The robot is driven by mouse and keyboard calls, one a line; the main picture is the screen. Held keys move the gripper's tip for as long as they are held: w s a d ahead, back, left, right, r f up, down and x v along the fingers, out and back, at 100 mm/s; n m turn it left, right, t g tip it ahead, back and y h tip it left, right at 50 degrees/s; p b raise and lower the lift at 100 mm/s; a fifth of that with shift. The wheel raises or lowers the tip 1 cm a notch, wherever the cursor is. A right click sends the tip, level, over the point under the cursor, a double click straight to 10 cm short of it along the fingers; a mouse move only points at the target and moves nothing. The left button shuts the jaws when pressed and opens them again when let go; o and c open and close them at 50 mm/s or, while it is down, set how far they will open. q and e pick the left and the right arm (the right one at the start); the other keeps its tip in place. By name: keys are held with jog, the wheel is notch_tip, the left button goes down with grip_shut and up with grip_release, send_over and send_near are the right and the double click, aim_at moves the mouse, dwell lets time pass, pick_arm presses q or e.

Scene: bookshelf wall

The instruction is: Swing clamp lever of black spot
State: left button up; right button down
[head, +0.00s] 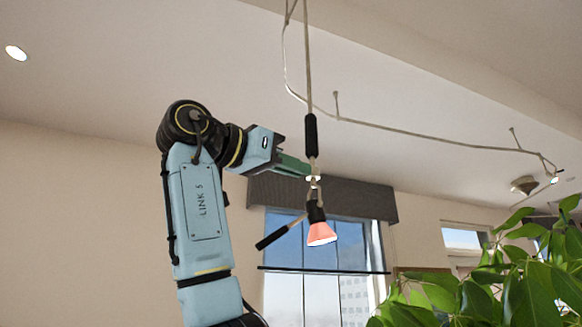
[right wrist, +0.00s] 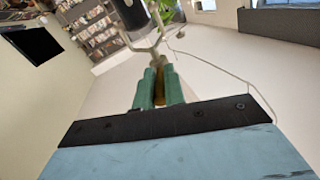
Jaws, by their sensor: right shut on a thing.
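The black spot (head: 316,211) hangs on a thin rod, with a pinkish-orange glowing face pointing down. A thin metal bar with a black grip (head: 273,236) sticks out from it to the lower left; I cannot tell if this is the clamp lever. My right gripper (head: 309,170) comes from the left to the joint just above the spot. In the right wrist view its green fingers (right wrist: 159,90) are shut on a small brass-coloured part (right wrist: 158,84), mostly hidden between them. A metal fork (right wrist: 147,40) shows just beyond the fingertips. My left gripper is not in view.
A black sleeve (head: 310,135) sits on the rod above the joint. A curved ceiling rail (head: 420,139) runs to the right. A leafy plant (head: 500,290) fills the lower right. A window with a grey valance (head: 330,199) is behind. Bookshelves (right wrist: 95,28) show in the wrist view.

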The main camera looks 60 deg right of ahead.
jog(key=c, duration=1.5)
grip_release()
jog(key=shift+a, duration=0.1)
jog(key=p+v, duration=0.1)
jog(key=v, duration=1.2)
jog(key=shift+a, duration=0.15)
